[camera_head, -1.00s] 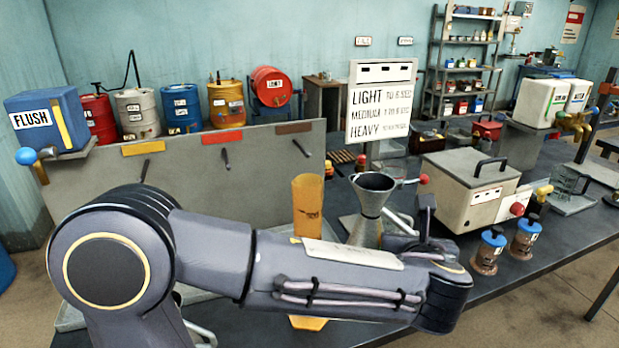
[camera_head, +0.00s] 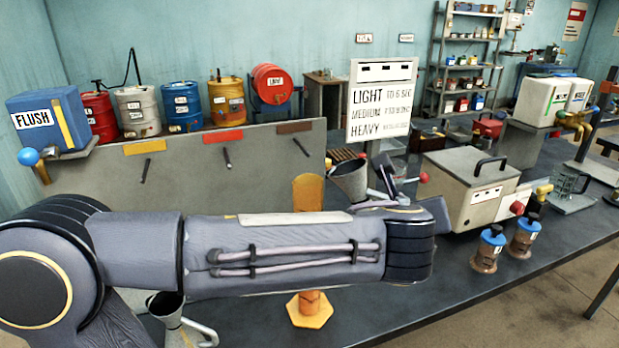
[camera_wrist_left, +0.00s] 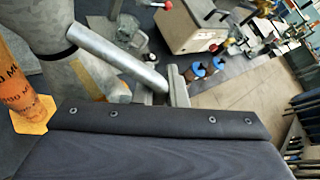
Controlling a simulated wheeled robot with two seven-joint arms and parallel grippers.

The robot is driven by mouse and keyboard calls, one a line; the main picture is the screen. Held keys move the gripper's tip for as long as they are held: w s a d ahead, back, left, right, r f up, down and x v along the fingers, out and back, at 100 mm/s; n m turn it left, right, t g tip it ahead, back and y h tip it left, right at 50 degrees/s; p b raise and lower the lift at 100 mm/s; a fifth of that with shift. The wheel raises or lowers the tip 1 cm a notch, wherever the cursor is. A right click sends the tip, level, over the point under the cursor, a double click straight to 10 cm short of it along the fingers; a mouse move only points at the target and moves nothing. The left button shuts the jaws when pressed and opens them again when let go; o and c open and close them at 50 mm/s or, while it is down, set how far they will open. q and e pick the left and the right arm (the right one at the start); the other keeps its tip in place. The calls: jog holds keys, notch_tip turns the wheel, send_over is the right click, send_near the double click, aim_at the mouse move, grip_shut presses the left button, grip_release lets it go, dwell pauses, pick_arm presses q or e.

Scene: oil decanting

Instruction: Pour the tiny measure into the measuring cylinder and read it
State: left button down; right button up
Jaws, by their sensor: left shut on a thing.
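A grey metal measure (camera_head: 349,182) with a flared mouth is behind my left forearm in the head view. My left gripper (camera_head: 388,182) is at its right side, shut on its handle. The measure's body (camera_wrist_left: 92,72) and bar-like handle (camera_wrist_left: 118,56) show in the left wrist view. The amber measuring cylinder (camera_head: 307,193) stands upright just left of the measure, on a hexagonal foot (camera_head: 310,312). My forearm hides its middle. Its lower part also shows in the left wrist view (camera_wrist_left: 18,88). I cannot see the liquid levels. My right gripper is not in view.
Another grey measure (camera_head: 166,306) stands at the lower left of the bench. A sign board (camera_head: 381,103) stands behind the held measure. A grey box (camera_head: 470,185) and two blue-capped jars (camera_head: 488,250) are to the right. The bench front right is clear.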

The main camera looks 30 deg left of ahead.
pick_arm(q)
jog(key=shift+n+h, duration=0.6)
jog(key=shift+n, duration=0.3)
jog(key=r, duration=0.1)
jog(key=a+r, duration=0.1)
jog(key=r+p, duration=0.1)
jog(key=shift+s+a+r, duration=0.15)
jog(key=shift+a+r, duration=0.15)
jog(key=shift+r, duration=0.1)
notch_tip(320, 180, up, 7)
jog(key=a+n+t+h+p, duration=0.1)
jog(key=n+h+p, duration=0.1)
jog(key=n, duration=0.1)
jog(key=shift+f, duration=0.2)
jog(key=shift+s+a+r+n+h+p, duration=0.1)
jog(key=shift+a+r+n+h+p, duration=0.35)
jog(key=shift+r, duration=0.3)
jog(key=shift+s+a+r+n+h+p, duration=0.1)
jog(key=shift+a+r+n+h+p, duration=0.25)
jog(key=shift+r+n, duration=0.3)
dwell(4.2)
